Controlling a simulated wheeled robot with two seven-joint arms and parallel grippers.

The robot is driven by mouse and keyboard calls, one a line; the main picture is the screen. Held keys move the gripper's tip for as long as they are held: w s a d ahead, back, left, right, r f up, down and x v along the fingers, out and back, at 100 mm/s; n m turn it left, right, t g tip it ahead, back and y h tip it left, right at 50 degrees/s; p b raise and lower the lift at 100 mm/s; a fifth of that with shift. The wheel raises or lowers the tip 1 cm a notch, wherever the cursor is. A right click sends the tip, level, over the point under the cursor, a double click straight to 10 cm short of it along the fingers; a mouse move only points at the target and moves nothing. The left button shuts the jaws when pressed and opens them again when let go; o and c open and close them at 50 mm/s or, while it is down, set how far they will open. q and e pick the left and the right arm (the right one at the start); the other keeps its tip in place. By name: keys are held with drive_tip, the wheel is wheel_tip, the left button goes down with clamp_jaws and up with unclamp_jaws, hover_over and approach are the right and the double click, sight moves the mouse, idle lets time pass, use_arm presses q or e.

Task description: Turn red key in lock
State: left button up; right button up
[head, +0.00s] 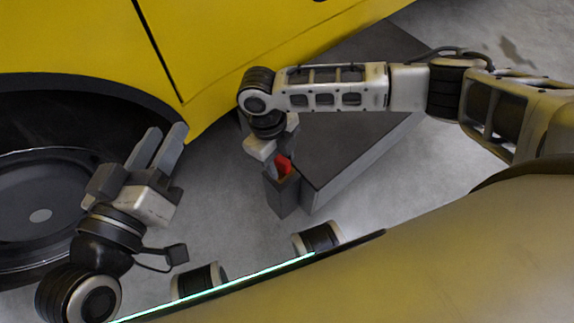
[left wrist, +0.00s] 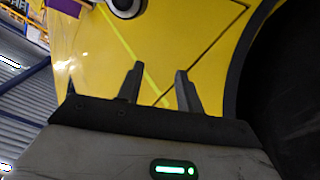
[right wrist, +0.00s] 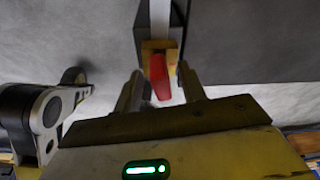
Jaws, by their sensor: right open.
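The red key (head: 284,165) sits at the top of a small dark post (head: 283,196) beside a dark grey box. In the right wrist view the red key (right wrist: 160,78) stands out from a brass-coloured lock (right wrist: 150,47). My right gripper (head: 270,160) reaches down over the post; in the right wrist view its fingers (right wrist: 159,76) are apart, one on each side of the key, with gaps visible. My left gripper (head: 167,135) is open and empty, left of the post, and it also shows open in its own wrist view (left wrist: 158,75), facing yellow bodywork.
A long dark grey box (head: 350,150) lies right behind the post. A yellow vehicle (head: 80,45) with a dark wheel (head: 40,190) fills the back left. Bare concrete floor (head: 225,185) lies between my left gripper and the post.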

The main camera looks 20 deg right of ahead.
use_arm(q)
drive_tip(key=shift+s+a+f+m+g+y+p, duration=0.1)
drive_tip(key=shift+a+f+m+g+y+p, duration=0.25)
drive_tip(key=shift+f+p, duration=0.55)
drive_tip(key=shift+s+a+f+m+g+y+p, duration=0.25)
drive_tip(key=shift+f+g+y+p, duration=0.3)
drive_tip(key=shift+f+p, duration=0.4)
drive_tip(key=shift+a+f+m+g+y+p, duration=0.2)
drive_tip(key=shift+a+f+g+y+p, duration=0.25)
drive_tip(key=shift+f+p, duration=0.45)
use_arm(e)
wheel_tip(320, 180, up, 16)
drive_tip(key=w+a, duration=0.1)
drive_tip(key=w, duration=0.1)
drive_tip(key=shift+w+a+f, duration=0.15)
drive_tip(key=shift+w+a, duration=0.2)
use_arm(q)
drive_tip(key=shift+r, duration=0.15)
